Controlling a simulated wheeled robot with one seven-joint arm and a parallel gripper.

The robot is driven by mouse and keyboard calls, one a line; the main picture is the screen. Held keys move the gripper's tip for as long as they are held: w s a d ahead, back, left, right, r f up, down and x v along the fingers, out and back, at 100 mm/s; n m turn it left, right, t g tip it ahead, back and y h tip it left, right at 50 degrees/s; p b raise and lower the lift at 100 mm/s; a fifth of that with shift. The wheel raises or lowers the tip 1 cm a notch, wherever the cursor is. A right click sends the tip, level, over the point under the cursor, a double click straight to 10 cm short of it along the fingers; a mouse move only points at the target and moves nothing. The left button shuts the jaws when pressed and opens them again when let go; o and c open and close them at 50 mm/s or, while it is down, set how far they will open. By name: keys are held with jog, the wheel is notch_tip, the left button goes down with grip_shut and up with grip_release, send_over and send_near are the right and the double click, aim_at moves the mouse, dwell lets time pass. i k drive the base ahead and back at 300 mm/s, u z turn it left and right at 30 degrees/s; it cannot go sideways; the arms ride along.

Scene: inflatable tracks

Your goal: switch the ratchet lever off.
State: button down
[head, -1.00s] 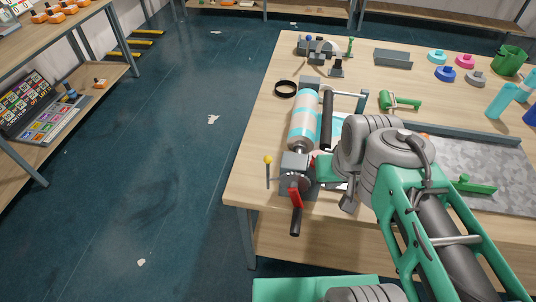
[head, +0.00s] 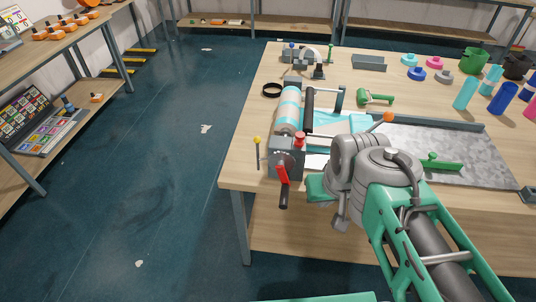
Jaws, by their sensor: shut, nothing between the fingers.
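The roller machine's grey end housing (head: 287,158) stands at the table's left front corner. A red crank arm (head: 283,173) with a dark handle (head: 284,196) hangs down on its front. A red knob (head: 299,139) shows on the housing's right side, and a thin yellow-tipped rod (head: 257,152) stands at its left. I cannot tell for sure which of these is the ratchet lever. My gripper (head: 318,188) is the green end of the arm, shut and empty, just right of the crank and apart from it. Its fingertips are not clearly visible.
A striped white and blue roll (head: 288,110) and a dark roller (head: 309,108) lie behind the housing. An orange-tipped lever (head: 382,121) is behind my wrist.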

aim_at(257, 139)
jog(key=u, duration=1.15)
jog(key=i, duration=0.4)
jog(key=u, duration=0.2)
